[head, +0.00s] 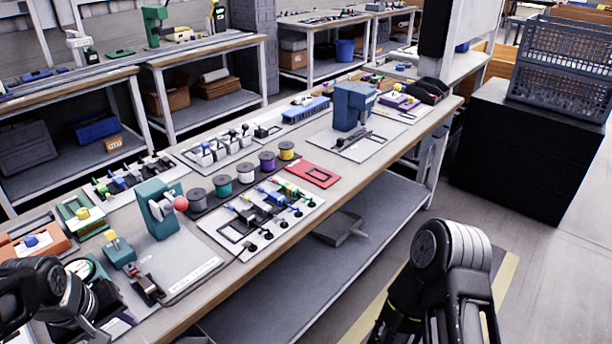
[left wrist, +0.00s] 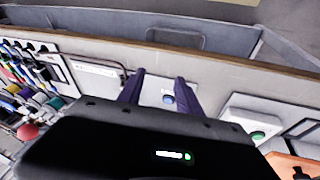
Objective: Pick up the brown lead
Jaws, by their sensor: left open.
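A blue round knob (left wrist: 168,99) on a pale plate shows between the fingers. In the head view my left arm is at the lower left, over the near end of the bench.
A teal press (head: 157,212) with a red ball knob stands on the bench, beside a row of spools (head: 222,186). A blue press (head: 352,107) stands farther along, past a red tray (head: 312,174). A black cabinet (head: 530,155) with crates is at right.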

